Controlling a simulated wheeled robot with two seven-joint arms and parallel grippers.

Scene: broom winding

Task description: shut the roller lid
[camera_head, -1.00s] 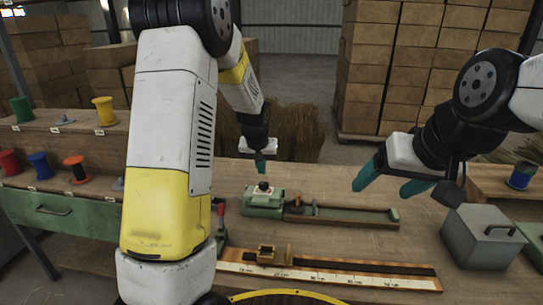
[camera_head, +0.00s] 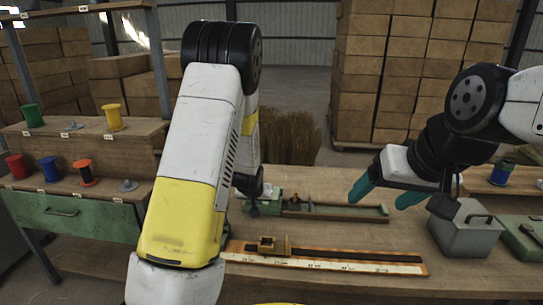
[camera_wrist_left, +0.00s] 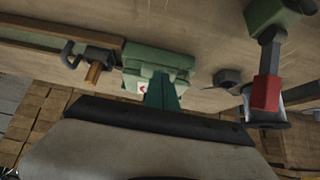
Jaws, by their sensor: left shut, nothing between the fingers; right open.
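The green roller unit (camera_head: 268,202) sits at the left end of a long green tray on the bench, partly hidden behind my left arm. It also shows in the left wrist view as a green block (camera_wrist_left: 158,58) with a small red-and-white mark. I cannot tell how far its lid is closed. My left gripper (camera_head: 254,208) is low at the unit's left part. Its teal fingers (camera_wrist_left: 162,93) are shut and empty, overlapping the block in the wrist view; contact is unclear. My right gripper (camera_head: 383,193) is open and empty above the tray's right end.
A measuring board (camera_head: 345,262) with a small wooden block lies in front. A grey lidded box (camera_head: 466,232) stands at right. A red-handled lever (camera_wrist_left: 266,92) is near the left gripper. Coloured spools (camera_head: 50,168) stand on the left shelves.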

